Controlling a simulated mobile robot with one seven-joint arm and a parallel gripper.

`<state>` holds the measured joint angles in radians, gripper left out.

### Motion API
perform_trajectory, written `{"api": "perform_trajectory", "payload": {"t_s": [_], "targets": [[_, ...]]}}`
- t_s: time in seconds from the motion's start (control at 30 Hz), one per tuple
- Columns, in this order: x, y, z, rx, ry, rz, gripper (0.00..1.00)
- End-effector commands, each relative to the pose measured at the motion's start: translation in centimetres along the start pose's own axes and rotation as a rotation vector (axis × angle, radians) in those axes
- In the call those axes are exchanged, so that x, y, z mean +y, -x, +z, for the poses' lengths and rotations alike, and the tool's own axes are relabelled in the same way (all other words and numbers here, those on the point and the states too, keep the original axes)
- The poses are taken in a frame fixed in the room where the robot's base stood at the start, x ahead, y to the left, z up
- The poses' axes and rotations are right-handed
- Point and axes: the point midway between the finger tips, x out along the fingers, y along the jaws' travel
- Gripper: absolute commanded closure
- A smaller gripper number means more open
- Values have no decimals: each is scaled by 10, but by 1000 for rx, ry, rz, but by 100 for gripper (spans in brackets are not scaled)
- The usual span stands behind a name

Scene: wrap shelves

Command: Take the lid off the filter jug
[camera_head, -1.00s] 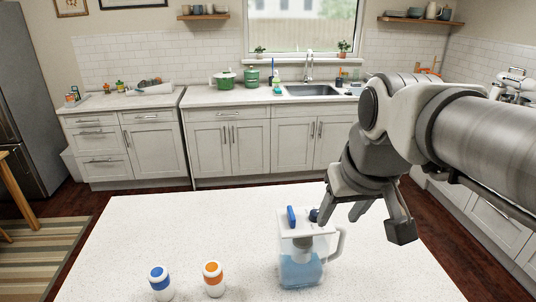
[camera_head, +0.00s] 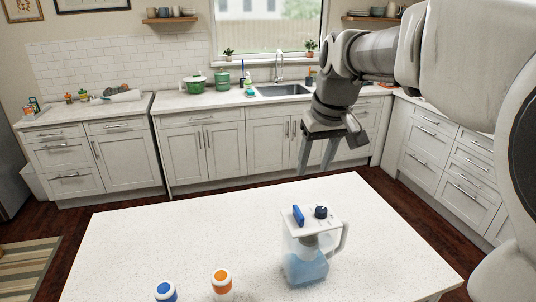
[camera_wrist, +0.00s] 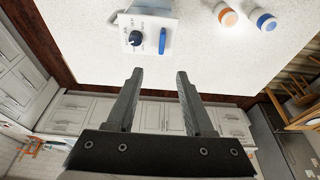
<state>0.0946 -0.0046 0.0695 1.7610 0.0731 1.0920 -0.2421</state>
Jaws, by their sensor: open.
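The filter jug (camera_head: 305,262) stands upright on the white counter, clear-walled with blue-tinted water inside and a handle on its right. Its white lid (camera_head: 312,222) sits on top, with a blue oblong piece and a dark round knob (camera_head: 321,211). In the wrist view the lid (camera_wrist: 149,36) shows from above, near the top edge, beyond the fingertips. My gripper (camera_head: 318,172) is open and empty, raised at the far side of the counter, apart from the jug. It also shows in the wrist view (camera_wrist: 159,76), fingers spread with nothing between them.
An orange-capped bottle (camera_head: 222,283) and a blue-capped bottle (camera_head: 166,292) stand left of the jug. The white counter (camera_head: 190,235) is otherwise mostly clear. Behind, across the floor, are cabinets with a sink (camera_head: 282,91) and green pots (camera_head: 194,85).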

Motion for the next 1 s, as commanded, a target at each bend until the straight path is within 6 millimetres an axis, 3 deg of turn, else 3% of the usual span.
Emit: {"api": "perform_trajectory", "payload": {"t_s": [0.4,0.53,0.77,1.0], "targets": [[-1,-87,2,-6,1,-1,48],[-1,-105,2,-4,1,-1,48],[-2,-120,1,-3,1,0,48],[-5,-155,2,-5,0,-1,48]]}}
